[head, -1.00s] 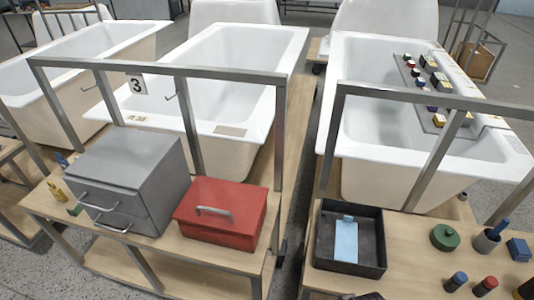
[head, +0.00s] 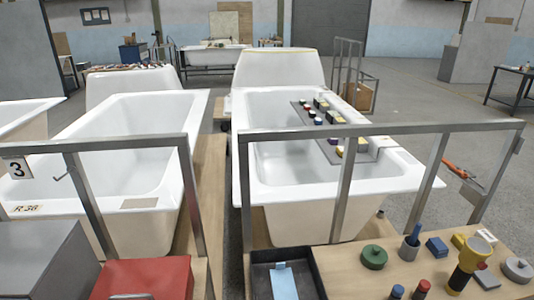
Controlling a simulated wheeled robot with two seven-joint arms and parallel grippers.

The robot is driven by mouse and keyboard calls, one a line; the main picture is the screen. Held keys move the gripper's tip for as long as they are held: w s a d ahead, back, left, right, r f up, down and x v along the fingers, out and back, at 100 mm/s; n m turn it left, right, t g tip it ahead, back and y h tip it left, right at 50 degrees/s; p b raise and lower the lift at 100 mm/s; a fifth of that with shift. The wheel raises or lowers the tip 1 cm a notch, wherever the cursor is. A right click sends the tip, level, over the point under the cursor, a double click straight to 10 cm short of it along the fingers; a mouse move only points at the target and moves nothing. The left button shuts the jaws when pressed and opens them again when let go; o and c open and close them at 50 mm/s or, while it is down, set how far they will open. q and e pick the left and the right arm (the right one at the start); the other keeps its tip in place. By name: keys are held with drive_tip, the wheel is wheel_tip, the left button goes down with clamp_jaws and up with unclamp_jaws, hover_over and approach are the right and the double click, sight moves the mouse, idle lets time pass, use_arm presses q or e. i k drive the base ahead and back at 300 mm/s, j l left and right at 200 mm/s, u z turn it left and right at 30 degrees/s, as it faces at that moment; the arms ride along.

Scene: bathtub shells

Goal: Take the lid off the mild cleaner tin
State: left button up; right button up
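A round green tin (head: 374,257) with a small knob on top stands upright on the wooden bench at the lower right; its lid looks on. A round grey tin (head: 518,270) stands at the far right of the same bench. I cannot read labels, so I cannot tell which tin holds the mild cleaner. Neither of my grippers is in view.
A metal rail (head: 400,128) crosses above the bench. A board (head: 328,149) with small items spans the tub.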

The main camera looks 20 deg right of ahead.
sight(375, 255)
drive_tip(key=k+l+z, duration=0.1)
drive_tip(key=z, duration=1.3)
